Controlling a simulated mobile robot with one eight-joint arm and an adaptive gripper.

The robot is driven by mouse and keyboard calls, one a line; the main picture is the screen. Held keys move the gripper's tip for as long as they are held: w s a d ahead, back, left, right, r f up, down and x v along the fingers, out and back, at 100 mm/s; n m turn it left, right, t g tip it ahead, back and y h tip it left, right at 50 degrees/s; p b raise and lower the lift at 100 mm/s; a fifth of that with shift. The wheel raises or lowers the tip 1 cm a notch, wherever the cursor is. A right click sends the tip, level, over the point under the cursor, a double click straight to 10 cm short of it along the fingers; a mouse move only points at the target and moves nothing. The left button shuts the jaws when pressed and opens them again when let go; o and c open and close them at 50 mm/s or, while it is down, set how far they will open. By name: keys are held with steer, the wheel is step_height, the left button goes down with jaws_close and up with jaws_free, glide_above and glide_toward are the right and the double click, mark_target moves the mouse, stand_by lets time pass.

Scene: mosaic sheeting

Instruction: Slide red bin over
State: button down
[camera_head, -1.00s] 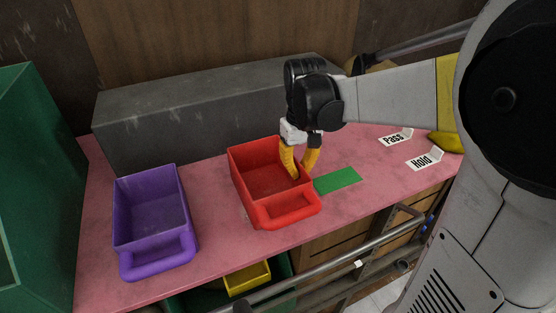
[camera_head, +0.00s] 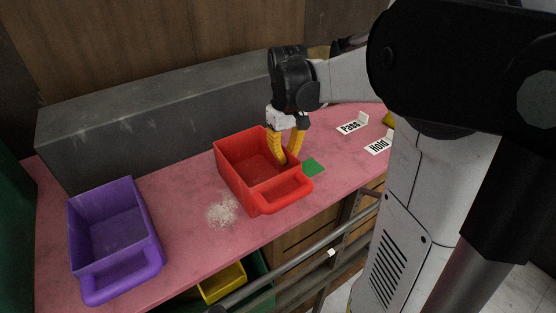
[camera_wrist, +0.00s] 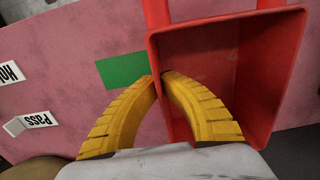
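The red bin (camera_head: 232,178) stands upright and empty on the pink worktop (camera_head: 190,250). Its handle faces the front edge. In the wrist view the red bin (camera_wrist: 292,70) fills the right half. My gripper (camera_head: 286,162) has its yellow fingers at the bin's right wall. In the wrist view my gripper (camera_wrist: 158,79) has one finger outside and one inside this wall, with the tips closed on it. A flat green patch (camera_head: 315,166) lies right of the bin, partly hidden by it. The green patch (camera_wrist: 122,70) also shows in the wrist view.
A purple bin (camera_head: 150,262) stands at the left. White specks (camera_head: 222,211) lie on the worktop left of the red bin. A long grey block (camera_head: 130,122) runs along the back. "Pass" (camera_head: 352,126) and "Hold" (camera_head: 377,146) signs stand at the right. A yellow bin (camera_head: 222,283) sits below.

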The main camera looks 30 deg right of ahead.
steer(key=shift+d+b, duration=0.5)
steer(key=shift+d, duration=5.5)
steer(key=c, duration=1.5)
jaws_free()
steer(key=shift+c, duration=0.2)
step_height(320, 180, up, 12)
